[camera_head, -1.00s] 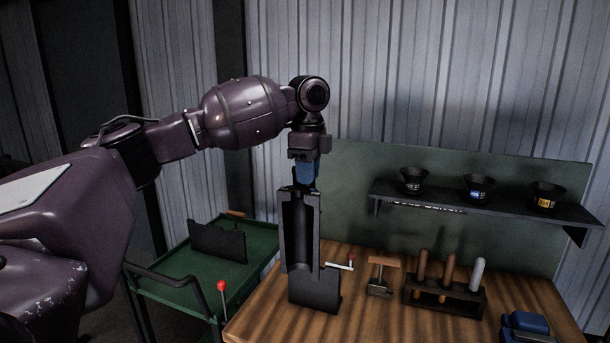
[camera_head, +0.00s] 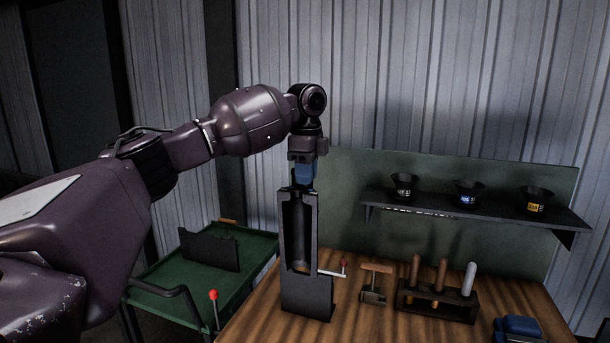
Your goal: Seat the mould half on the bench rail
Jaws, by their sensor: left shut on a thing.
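The mould half (camera_head: 310,236) is a tall dark piece with a half-round hollow facing me. It stands upright over the near left part of the wooden bench. My left gripper (camera_head: 304,181) is shut on its top end, at a blue part, and points straight down. A wide dark block (camera_head: 307,300) shows at the mould half's foot; I cannot tell whether it belongs to the mould half or to the bench rail. Whether the foot touches the rail is hidden. A lever with a red knob (camera_head: 343,264) sticks out right beside it. My right gripper is not in view.
A green trolley (camera_head: 160,303) with a dark plate (camera_head: 208,249) stands left of the bench (camera_head: 355,326). A T-handled tool (camera_head: 375,283), a rack of handles (camera_head: 436,304) and a blue item (camera_head: 520,328) are to the right. A shelf (camera_head: 470,215) holds three dark cups behind.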

